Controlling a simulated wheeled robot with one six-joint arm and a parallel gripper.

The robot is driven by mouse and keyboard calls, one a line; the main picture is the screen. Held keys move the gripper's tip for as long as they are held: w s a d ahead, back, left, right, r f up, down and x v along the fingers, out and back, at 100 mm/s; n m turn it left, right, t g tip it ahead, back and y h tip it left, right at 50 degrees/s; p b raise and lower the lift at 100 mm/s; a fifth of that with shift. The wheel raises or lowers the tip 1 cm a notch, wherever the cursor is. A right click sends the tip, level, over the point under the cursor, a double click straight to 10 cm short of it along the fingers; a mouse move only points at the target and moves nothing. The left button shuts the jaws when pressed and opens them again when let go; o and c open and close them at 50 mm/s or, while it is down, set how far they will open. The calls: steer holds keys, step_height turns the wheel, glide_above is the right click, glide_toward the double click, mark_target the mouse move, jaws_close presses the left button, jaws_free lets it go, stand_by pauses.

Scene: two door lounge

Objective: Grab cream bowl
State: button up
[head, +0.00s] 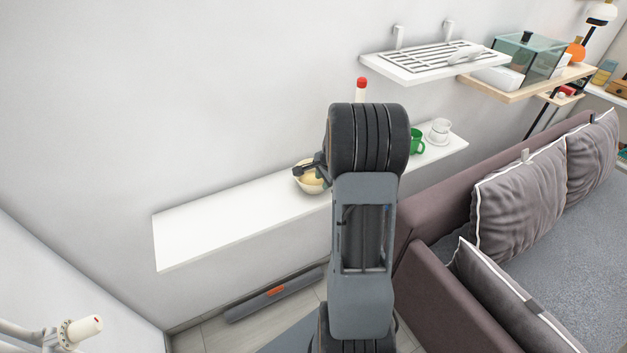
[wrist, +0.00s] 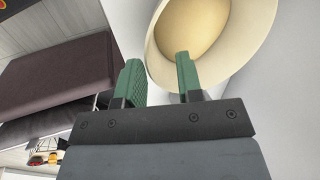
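The cream bowl (head: 309,183) stands on the white wall shelf, partly hidden by my arm in the head view. In the wrist view the bowl (wrist: 212,32) fills the upper right, with its pale yellow inside showing. My gripper (wrist: 158,62) is open, with its two green fingers apart. The right finger overlaps the bowl's inside and the left finger lies outside its left edge, so the rim appears between them. I cannot tell whether either finger touches the bowl. In the head view my gripper (head: 316,165) shows only partly, at the bowl.
The white shelf (head: 225,216) is bare left of the bowl. A green mug (head: 417,142) and a white cup (head: 439,131) stand on its right part. A red-topped bottle (head: 361,90) shows behind my arm. A brown sofa (head: 440,290) stands at the right.

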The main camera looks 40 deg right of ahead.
steer(key=shift+x, duration=1.95)
jaws_close()
